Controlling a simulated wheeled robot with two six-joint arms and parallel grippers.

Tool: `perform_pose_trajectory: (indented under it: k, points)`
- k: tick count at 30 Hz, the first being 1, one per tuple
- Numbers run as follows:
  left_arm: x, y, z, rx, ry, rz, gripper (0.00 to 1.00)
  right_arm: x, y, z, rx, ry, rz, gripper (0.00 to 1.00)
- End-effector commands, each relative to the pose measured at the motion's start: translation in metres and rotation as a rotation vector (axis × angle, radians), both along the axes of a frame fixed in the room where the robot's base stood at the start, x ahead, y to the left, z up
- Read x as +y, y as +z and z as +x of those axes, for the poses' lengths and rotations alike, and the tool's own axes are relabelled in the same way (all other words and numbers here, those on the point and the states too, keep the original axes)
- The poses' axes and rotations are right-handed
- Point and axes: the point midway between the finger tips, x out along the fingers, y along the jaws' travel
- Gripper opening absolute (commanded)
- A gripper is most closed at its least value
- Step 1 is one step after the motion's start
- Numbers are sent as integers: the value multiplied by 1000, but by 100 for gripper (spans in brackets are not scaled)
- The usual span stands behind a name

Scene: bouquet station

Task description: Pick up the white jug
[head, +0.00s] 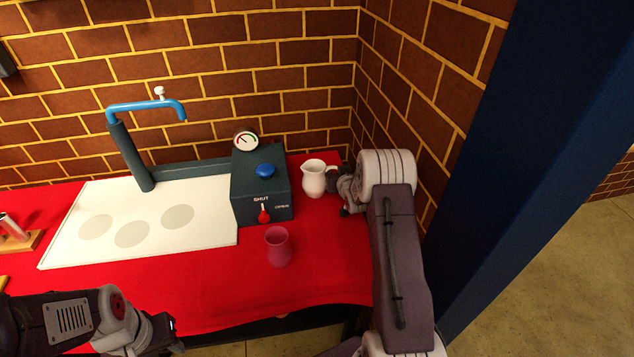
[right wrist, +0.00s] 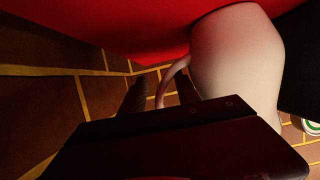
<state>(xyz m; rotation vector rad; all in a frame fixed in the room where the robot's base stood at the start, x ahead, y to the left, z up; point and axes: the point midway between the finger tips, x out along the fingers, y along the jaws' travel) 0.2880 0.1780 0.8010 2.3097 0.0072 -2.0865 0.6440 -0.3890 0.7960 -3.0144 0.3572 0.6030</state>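The white jug (head: 313,180) stands upright on the red cloth, right of the dark control box, with its handle on the right. My right gripper (head: 346,191) is at the handle side of the jug. In the right wrist view the jug (right wrist: 238,60) is close and large, and its curved handle (right wrist: 171,78) runs between the two dark fingers of the gripper (right wrist: 160,95). The fingers look apart, with gaps beside the handle. My left gripper (head: 168,335) is low at the front left, away from the jug; its fingertips are too unclear to read.
The control box (head: 262,205) with a blue knob, red lever and gauge stands left of the jug. A pink cup (head: 278,247) stands in front. A white board (head: 85,250) and blue tap (head: 146,106) are at left. The brick wall is close behind and right.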

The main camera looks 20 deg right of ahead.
Motion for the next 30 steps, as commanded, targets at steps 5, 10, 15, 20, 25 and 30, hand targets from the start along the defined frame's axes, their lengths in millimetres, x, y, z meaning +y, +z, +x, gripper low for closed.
perform_pose_trajectory:
  k: [5, 10, 15, 20, 25, 30]
  points:
    - [0, 0, 0, 0, 0, 0, 36, 0, 0, 0, 0, 0, 0, 33]
    - [0, 0, 0, 0, 0, 0, 36, 0, 0, 0, 0, 0, 0, 0]
    - [0, 0, 0, 0, 0, 0, 36, 0, 0, -1, 1, 0, 0, 0]
    - [0, 0, 0, 0, 0, 0, 36, 0, -1, -1, 2, 0, 0, 0]
    - [0, 0, 0, 0, 0, 0, 36, 0, -1, -1, 3, -1, -1, 0]
    - [0, 0, 0, 0, 0, 0, 36, 0, -1, -1, 4, -1, 0, 0]
